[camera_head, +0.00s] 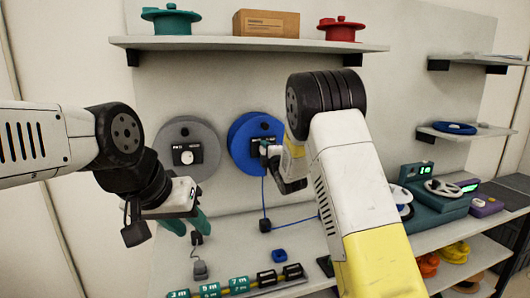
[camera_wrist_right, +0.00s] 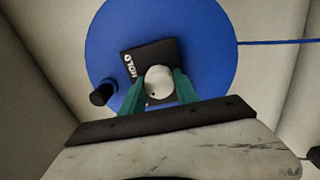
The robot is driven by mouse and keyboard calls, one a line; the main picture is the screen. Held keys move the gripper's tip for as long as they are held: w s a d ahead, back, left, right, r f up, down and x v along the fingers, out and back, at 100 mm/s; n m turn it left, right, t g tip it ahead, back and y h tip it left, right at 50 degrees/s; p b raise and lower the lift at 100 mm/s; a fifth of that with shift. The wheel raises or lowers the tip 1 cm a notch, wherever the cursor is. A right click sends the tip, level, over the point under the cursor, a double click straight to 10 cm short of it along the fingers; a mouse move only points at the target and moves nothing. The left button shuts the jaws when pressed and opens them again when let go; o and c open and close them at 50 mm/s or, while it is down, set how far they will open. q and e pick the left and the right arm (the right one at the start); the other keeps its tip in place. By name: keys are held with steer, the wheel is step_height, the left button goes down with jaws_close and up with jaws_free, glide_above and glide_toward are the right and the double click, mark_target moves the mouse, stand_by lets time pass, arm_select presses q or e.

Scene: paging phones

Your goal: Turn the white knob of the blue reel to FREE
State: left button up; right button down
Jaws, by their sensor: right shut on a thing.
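The blue reel (camera_head: 240,157) hangs on the wall in the middle of the head view and fills the upper part of the right wrist view (camera_wrist_right: 212,65). Its black plate (camera_wrist_right: 135,62) carries a white knob (camera_wrist_right: 159,82); "HOLD" is readable on the plate, and the rest is hidden. My right gripper (camera_wrist_right: 160,90) is at the reel, its green fingers closed on both sides of the knob. In the head view, my right gripper (camera_head: 268,152) partly covers the plate. My left gripper (camera_head: 187,226) hangs open and empty, lower left of the blue reel.
A grey reel (camera_head: 198,134) with its own white knob is left of the blue one. Below are a row of labelled blocks (camera_head: 239,284) and a blue piece (camera_head: 279,256). A shelf (camera_head: 225,43) is above.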

steer(key=shift+n, duration=0.3)
steer(key=c, duration=0.9)
jaws_free()
steer(key=shift+s+d, duration=0.1)
steer(key=v, duration=0.7)
steer(key=shift+s+d+f, duration=0.1)
steer(key=shift+s, duration=0.2)
